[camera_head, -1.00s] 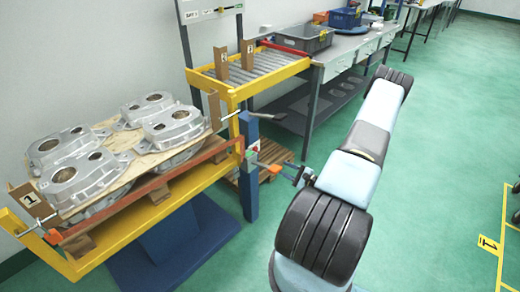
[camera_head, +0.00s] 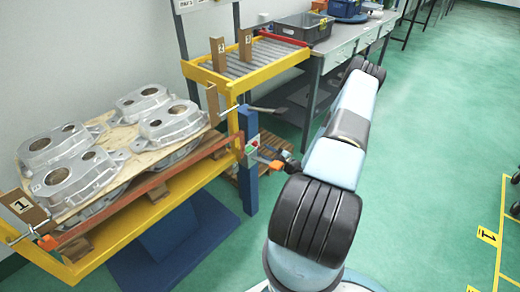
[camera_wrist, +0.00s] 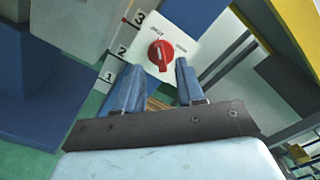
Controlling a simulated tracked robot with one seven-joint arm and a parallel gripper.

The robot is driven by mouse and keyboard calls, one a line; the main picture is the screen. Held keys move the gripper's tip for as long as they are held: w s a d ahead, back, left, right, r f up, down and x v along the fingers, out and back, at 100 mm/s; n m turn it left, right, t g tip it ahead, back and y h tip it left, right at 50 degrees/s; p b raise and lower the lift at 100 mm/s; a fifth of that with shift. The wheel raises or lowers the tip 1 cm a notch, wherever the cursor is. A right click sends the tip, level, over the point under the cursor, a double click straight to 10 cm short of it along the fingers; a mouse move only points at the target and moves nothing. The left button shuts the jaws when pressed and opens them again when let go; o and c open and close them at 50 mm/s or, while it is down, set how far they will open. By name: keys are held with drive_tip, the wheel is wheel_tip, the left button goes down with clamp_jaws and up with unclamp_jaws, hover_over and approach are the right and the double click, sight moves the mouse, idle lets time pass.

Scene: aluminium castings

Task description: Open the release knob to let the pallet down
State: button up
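The release knob (camera_wrist: 159,55) is red and round with a bar grip, on a white plate with small lettering at its top corners, in the wrist view. My gripper (camera_wrist: 158,69) is open, its two blue fingers to either side of the knob's lower part in the picture; I see no clear contact. In the head view my gripper (camera_head: 282,161) is small, beside the blue column (camera_head: 248,185), and the knob is not clearly visible. The wooden pallet (camera_head: 108,143) carries several aluminium castings (camera_head: 77,178) on the yellow lift frame (camera_head: 160,212).
Number labels 1, 2 and 3 (camera_wrist: 122,52) stand beside the plate. A yellow roller table (camera_head: 232,94) and a grey workbench (camera_head: 340,42) with bins stand behind.

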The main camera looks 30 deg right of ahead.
sight(258, 147)
drive_tip(key=shift+x, duration=2.05)
clamp_jaws()
